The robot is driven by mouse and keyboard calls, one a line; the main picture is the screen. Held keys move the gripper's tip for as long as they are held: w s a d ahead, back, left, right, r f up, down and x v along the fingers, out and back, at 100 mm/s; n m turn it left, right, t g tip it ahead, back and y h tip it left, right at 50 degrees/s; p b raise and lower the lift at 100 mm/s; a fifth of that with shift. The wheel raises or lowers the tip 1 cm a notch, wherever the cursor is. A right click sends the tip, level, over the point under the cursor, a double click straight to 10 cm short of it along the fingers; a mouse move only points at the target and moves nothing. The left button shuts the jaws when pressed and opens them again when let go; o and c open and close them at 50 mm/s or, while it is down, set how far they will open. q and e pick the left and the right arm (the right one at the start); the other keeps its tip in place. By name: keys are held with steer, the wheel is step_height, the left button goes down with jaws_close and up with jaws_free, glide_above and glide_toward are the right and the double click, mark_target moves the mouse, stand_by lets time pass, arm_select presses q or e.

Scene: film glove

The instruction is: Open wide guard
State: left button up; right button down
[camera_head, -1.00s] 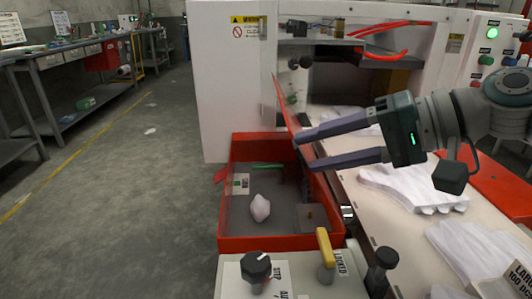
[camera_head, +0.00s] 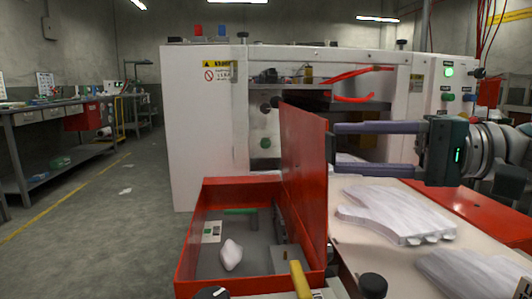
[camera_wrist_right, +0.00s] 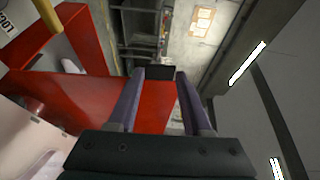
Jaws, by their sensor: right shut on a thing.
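The guard is a red panel (camera_head: 304,172) standing upright, seen at a slant, along the right side of an open red box (camera_head: 190,245) in the head view. My right gripper (camera_head: 338,148) reaches in from the right, its two fingers at the right face of the panel. In the right wrist view, the fingertips (camera_wrist_right: 160,76) close around a small dark block, apparently the guard's handle (camera_wrist_right: 160,72), with red panel (camera_wrist_right: 152,105) below and between the fingers. The grip itself is partly hidden in the head view. My left gripper is not in view.
The white machine housing (camera_head: 208,130) stands behind the box. White gloves (camera_head: 395,210) lie on the pale conveyor surface (camera_head: 350,238) under my right arm. A white crumpled thing (camera_head: 230,255) lies in the box. Knobs (camera_head: 372,285) stand in front. Open floor is at left.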

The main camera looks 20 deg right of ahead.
steer(key=shift+c, duration=1.6)
jaws_free()
steer(key=v, duration=1)
steer(key=shift+b, duration=0.3)
